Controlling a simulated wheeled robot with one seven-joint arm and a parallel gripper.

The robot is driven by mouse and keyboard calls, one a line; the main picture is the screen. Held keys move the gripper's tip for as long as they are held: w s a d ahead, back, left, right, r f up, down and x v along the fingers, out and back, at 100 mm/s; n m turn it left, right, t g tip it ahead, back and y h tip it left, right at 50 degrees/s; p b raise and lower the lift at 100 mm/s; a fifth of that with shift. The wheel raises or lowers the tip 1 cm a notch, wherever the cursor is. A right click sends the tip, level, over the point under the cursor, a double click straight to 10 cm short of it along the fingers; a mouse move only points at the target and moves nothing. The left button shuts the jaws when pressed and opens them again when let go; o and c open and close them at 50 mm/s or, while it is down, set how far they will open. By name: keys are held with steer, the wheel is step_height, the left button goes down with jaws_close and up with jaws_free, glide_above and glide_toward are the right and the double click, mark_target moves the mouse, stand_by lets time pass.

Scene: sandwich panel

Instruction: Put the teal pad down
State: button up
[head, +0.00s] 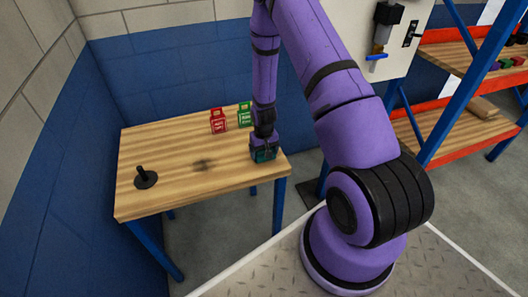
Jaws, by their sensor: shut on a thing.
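My gripper (263,147) points down over the right end of the wooden table (190,178). It is shut on the teal pad (263,156), a small dark teal block that shows just below the fingers. The fingers hide part of the pad. The pad is low at the table top, near its right edge. I cannot tell whether it touches the wood.
A red box (218,121) and a green box (244,115) stand at the back of the table, left of my gripper. A black peg on a round base (146,178) stands at the left. The middle has a dark smudge but is clear. An orange-and-blue shelf (455,130) is at right.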

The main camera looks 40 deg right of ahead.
steer(key=shift+f, duration=0.15)
steer(key=o, duration=0.7)
step_height(320, 180, up, 12)
steer(key=shift+r, duration=0.15)
steer(key=s+a+r+n+t, duration=0.1)
steer(key=s+a+r, duration=0.25)
steer(key=r, duration=1.05)
steer(key=s+a+r+t, duration=0.2)
steer(key=s+a+r, duration=0.15)
steer(key=r, duration=0.95)
steer(key=shift+s+a+r+n+t, duration=0.35)
steer(key=shift+s+a+r, duration=0.65)
steer(key=shift+s+r, duration=1.75)
steer(key=shift+s+a+r+n+t, duration=0.4)
steer(key=shift+s+a+r, duration=0.95)
steer(key=shift+s, duration=2.4)
steer(key=shift+s+a+r+n+t, duration=0.35)
steer(key=shift+s+a+r, duration=0.3)
steer(key=shift+s+r, duration=2.25)
steer(key=shift+s+f, duration=0.3)
steer(key=shift+f, duration=0.05)
